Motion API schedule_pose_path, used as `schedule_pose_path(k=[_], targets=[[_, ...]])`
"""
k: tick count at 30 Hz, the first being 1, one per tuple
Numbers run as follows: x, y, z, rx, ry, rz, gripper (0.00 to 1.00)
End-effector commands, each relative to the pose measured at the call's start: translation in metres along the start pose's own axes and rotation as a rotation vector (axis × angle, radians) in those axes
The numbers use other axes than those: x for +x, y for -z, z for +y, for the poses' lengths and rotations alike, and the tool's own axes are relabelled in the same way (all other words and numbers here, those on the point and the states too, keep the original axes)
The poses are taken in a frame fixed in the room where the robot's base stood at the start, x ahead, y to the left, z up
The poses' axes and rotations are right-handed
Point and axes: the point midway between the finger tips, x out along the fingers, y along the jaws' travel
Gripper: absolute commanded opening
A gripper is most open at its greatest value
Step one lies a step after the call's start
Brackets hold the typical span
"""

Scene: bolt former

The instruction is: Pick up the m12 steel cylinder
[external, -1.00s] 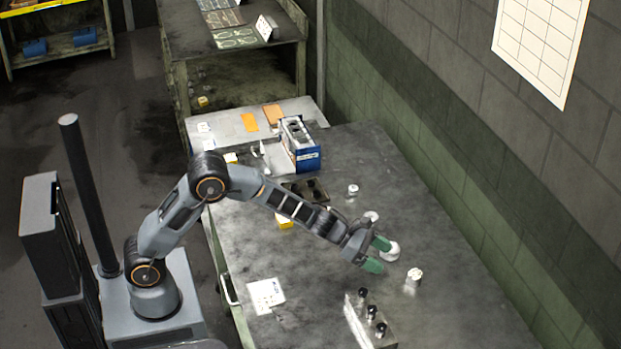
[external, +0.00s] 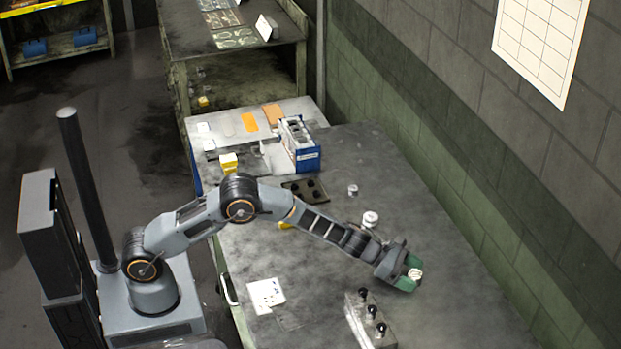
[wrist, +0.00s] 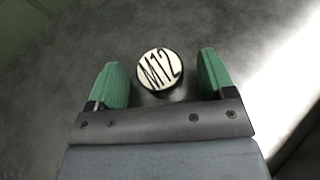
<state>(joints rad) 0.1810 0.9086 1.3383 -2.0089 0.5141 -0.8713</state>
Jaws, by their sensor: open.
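The m12 steel cylinder (wrist: 160,70) stands upright on the table, its pale round top marked "M12" in black in the wrist view. In the external view only its pale top (external: 415,274) shows clearly, beside my green fingers. My gripper (wrist: 158,82) is open, with one green finger on each side of the cylinder and a visible gap on both sides. In the external view my gripper (external: 409,275) is low at the right part of the table, and its fingers hide much of the cylinder's body.
Another pale-topped cylinder (external: 370,219) and a smaller one (external: 353,189) stand farther back. A block with several black-topped pins (external: 362,325) stands in front of my gripper. A dark holed tray (external: 295,190) and a blue-fronted box (external: 306,160) are farther back. The table's right side (external: 470,300) is clear.

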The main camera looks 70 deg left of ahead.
Motion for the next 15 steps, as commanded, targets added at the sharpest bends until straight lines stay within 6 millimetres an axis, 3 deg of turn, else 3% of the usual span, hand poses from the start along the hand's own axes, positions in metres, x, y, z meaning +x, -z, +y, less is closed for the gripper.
schedule_pose_path(k=[8,15], targets=[[0.0015,0.0002,-0.0002,0.000,0.000,0.000,0.75],[0.0013,0.0001,-0.0001,0.000,0.000,0.000,0.52]])
